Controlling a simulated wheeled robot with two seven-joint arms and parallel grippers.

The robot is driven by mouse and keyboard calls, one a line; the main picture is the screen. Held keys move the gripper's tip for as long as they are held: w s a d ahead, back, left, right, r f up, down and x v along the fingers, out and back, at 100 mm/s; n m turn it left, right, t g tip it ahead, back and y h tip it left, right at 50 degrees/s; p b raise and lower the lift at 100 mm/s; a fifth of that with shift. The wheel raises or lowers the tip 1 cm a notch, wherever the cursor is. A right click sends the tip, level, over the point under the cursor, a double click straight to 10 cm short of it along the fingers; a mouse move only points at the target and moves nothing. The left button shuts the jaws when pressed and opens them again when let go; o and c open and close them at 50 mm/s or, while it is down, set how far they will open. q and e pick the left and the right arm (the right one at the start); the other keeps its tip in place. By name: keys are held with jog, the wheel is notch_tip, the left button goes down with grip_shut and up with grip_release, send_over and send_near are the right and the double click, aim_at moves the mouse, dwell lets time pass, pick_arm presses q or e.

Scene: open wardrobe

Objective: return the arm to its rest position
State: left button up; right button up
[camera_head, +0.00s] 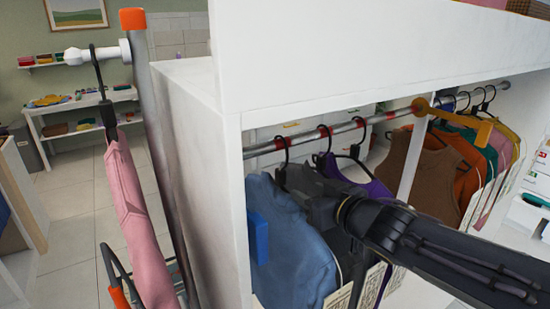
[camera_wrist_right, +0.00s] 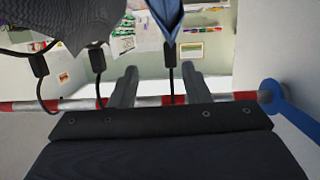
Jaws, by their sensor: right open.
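My right arm comes in from the lower right of the head view, and my right gripper (camera_head: 296,180) is at the front of the wardrobe. In the right wrist view its two fingers (camera_wrist_right: 160,88) are spread apart. A black hanger (camera_wrist_right: 170,70) with a blue garment (camera_wrist_right: 168,14) shows between them; I cannot tell whether the fingers touch it. In the head view this blue vest (camera_head: 290,245) hangs leftmost on the wardrobe rail (camera_head: 345,127). A purple garment (camera_head: 375,187) and a dark one hang beside it, partly hidden by my arm. My left gripper is not in view.
The white wardrobe's left panel (camera_head: 237,210) stands close to the blue vest. A brown vest (camera_head: 405,165) and several coloured garments hang further right. A pink garment (camera_head: 137,220) hangs from a stand (camera_head: 155,150) with a white peg at the left. Open floor (camera_head: 75,215) lies beyond.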

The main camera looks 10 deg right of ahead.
jog(key=s+d+f+m+g+h, duration=0.25)
jog(key=s+d+f, duration=0.2)
jog(key=s, duration=0.35)
jog(key=s+d+f+m+g+h, duration=0.2)
jog(key=s+d+f+m, duration=0.15)
jog(key=s+f, duration=0.3)
jog(key=s+a+f+g+y, duration=0.1)
jog(key=s+a+f+g, duration=0.1)
jog(key=s, duration=0.4)
jog(key=s+a+f+g+y, duration=0.2)
jog(key=s+f, duration=0.1)
jog(key=s, duration=0.3)
jog(key=shift+s+a+f+n+b, duration=0.25)
jog(key=shift+n+b, duration=0.05)
jog(key=shift+b, duration=0.05)
